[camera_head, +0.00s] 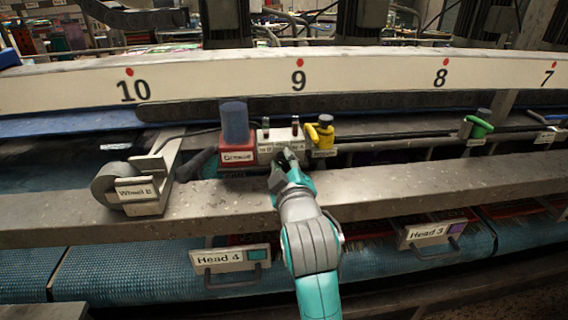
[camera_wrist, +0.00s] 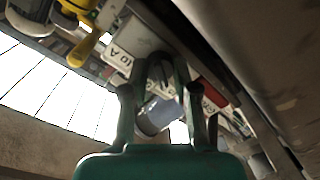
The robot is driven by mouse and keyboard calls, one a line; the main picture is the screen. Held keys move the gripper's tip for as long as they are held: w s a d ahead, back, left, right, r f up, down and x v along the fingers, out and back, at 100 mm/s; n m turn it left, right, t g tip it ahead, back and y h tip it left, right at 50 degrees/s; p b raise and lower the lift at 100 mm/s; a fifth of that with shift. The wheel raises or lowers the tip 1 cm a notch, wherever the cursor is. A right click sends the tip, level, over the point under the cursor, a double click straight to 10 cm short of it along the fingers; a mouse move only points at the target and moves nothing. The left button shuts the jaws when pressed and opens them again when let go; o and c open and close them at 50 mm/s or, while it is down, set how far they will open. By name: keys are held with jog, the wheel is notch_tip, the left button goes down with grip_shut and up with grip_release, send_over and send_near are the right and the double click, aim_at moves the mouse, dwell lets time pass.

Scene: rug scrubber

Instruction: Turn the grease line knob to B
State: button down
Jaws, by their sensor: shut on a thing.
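The grease unit has a blue cylinder (camera_head: 235,122) on a red base (camera_head: 228,148) labelled "Grease". Beside it is a pale box (camera_head: 270,136) with small labels on its front and two small dark-tipped fittings on top. My gripper (camera_head: 285,158) is at the front of this box, shut on the grease line knob. The knob is hidden behind the fingers, so its setting cannot be read. In the wrist view my fingers (camera_wrist: 166,72) reach to the box face, beside a white label (camera_wrist: 117,60) ending in "A". The cylinder also shows there (camera_wrist: 158,115).
A yellow valve handle (camera_head: 322,134) stands close right of the box. A green handle (camera_head: 479,127) is farther right. A grey wheel unit (camera_head: 118,184) labelled "Wheel" is left. A grey beam (camera_head: 400,184) runs below the box; "Head 4" (camera_head: 230,258) hangs under it.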

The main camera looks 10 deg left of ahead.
dwell(0.4)
jog(key=c, duration=0.9)
grip_release()
jog(key=shift+o, duration=0.2)
jog(key=v, duration=1.2)
